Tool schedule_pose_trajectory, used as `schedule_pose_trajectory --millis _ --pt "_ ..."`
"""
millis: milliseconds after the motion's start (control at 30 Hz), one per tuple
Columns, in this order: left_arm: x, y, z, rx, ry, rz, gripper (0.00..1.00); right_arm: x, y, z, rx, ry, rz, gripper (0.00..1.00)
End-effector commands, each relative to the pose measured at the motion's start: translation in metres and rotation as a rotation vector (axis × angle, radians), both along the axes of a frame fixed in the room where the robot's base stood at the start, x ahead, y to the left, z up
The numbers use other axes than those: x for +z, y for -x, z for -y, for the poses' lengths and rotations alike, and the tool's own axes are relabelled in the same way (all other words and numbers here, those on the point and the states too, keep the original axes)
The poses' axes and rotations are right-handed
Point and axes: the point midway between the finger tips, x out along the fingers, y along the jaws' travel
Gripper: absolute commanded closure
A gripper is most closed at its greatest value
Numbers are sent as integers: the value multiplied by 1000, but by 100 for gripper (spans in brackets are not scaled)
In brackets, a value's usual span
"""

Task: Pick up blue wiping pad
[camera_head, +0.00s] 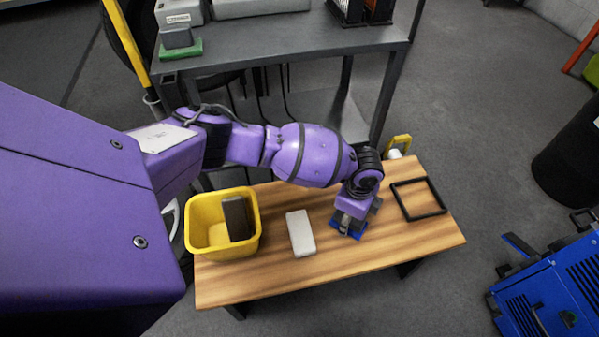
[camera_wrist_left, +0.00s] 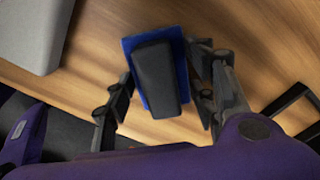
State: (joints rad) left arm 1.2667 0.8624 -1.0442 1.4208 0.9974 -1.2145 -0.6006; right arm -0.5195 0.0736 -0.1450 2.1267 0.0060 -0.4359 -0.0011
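The blue wiping pad (camera_head: 357,234) lies on the wooden bench, mostly hidden under my left gripper (camera_head: 350,219) in the head view. In the left wrist view the pad (camera_wrist_left: 131,45) shows as a blue base with a black block-like grip on top. My left gripper (camera_wrist_left: 160,80) points down over it, one finger on each side of the pad. The fingers are spread apart and look open, close to the pad's edges. Whether either finger touches it is hard to tell. My right gripper is not in view.
A white block (camera_head: 301,233) lies left of the pad on the bench (camera_head: 260,283). A yellow bin (camera_head: 205,237) holding a dark block stands at the left end. A black square frame (camera_head: 443,209) lies to the right. A grey table (camera_head: 290,36) stands behind.

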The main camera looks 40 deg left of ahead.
Motion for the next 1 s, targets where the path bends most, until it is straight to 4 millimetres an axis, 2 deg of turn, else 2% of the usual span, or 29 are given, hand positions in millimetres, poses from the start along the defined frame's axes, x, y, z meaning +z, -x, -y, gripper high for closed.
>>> schedule_pose_trajectory --millis 33,133,467,667,933,1000 --pt "2 -2 1 -1 1 4 69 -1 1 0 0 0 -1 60" --pt "2 -2 1 -1 1 4 80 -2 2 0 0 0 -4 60" --pt "9 -3 1 -1 0 5 80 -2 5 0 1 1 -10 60" --pt "38 -3 0 -1 1 6 80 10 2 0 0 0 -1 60" --pt "100 49 15 -5 2 6 80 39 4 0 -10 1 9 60" --pt "105 69 21 -5 3 2 80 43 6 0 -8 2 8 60"
